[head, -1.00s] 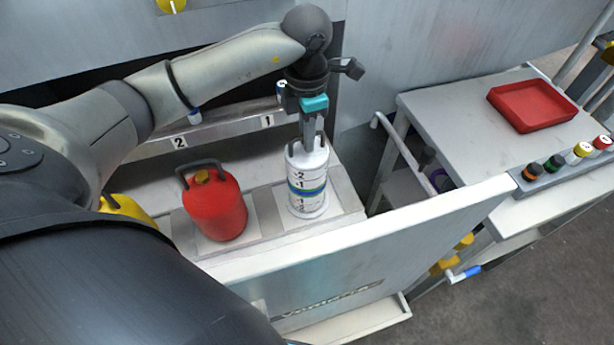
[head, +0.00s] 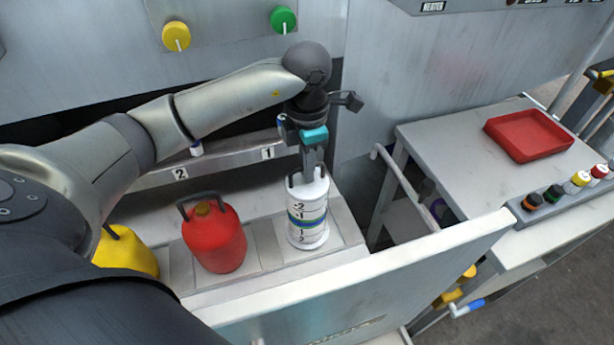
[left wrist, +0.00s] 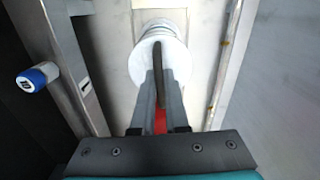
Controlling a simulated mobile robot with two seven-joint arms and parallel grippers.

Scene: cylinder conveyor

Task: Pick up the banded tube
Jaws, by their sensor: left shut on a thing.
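The banded tube (head: 308,217) is a white upright cylinder with blue and green bands, dark marks and a grey handle on top. It stands at the right end of the row on the pale bench. My left gripper (head: 311,172) points down from above and is shut on the tube's handle. In the left wrist view, the handle (left wrist: 158,75) lies between the fingers, with the white tube (left wrist: 160,28) beyond it. I cannot tell any gap under the tube. My right gripper is not in view.
A red can (head: 216,240) stands just left of the tube, and a yellow can (head: 126,252) is further left. A pale panel (head: 400,275) runs in front. A numbered rail (head: 225,158) is behind. A red tray (head: 528,136) lies on the right table.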

